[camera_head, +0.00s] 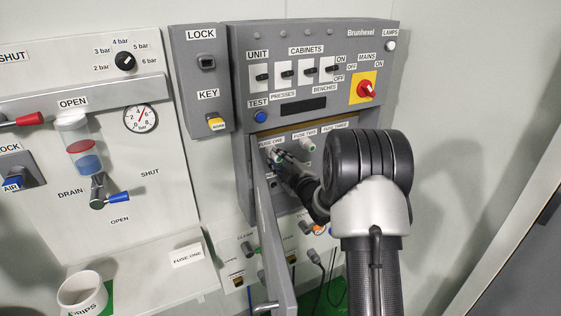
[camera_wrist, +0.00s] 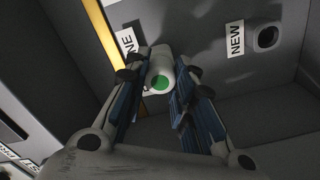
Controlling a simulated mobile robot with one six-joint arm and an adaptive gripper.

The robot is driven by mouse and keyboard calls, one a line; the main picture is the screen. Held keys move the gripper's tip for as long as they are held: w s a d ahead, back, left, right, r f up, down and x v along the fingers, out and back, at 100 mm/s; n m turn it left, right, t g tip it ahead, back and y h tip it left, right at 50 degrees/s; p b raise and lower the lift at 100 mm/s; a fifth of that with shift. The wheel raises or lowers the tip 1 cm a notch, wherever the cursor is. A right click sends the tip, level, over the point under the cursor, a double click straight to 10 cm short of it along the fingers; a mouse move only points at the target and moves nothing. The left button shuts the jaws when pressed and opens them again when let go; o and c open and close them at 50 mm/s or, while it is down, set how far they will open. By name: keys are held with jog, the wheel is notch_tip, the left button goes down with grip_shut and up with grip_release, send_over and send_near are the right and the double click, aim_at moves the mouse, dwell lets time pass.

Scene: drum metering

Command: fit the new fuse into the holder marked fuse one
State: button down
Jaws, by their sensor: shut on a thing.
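A pale fuse with a green end (camera_wrist: 160,82) is between the fingers of my gripper (camera_wrist: 160,88) in the wrist view. The gripper is shut on it, with the green end facing the camera. Beside it is a label ending in "NE" (camera_wrist: 128,42). In the head view my gripper (camera_head: 277,160) is inside the open cabinet, just below the FUSE ONE label (camera_head: 271,142). The fuse one holder is hidden behind the fuse and fingers. I cannot tell how far the fuse sits in it.
An empty dark socket (camera_wrist: 268,37) sits beside the NEW label (camera_wrist: 235,39). A green-tipped fuse (camera_head: 308,145) is under FUSE TWO. The open cabinet door (camera_head: 272,235) stands left of my arm. A white cup (camera_head: 82,293) and a FUSE ONE tag (camera_head: 187,256) are on the ledge.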

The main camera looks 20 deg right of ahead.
jog(key=shift+w, duration=0.3)
jog(key=c, duration=1.3)
grip_release()
jog(key=s, duration=1.2)
jog(key=shift+d, duration=0.15)
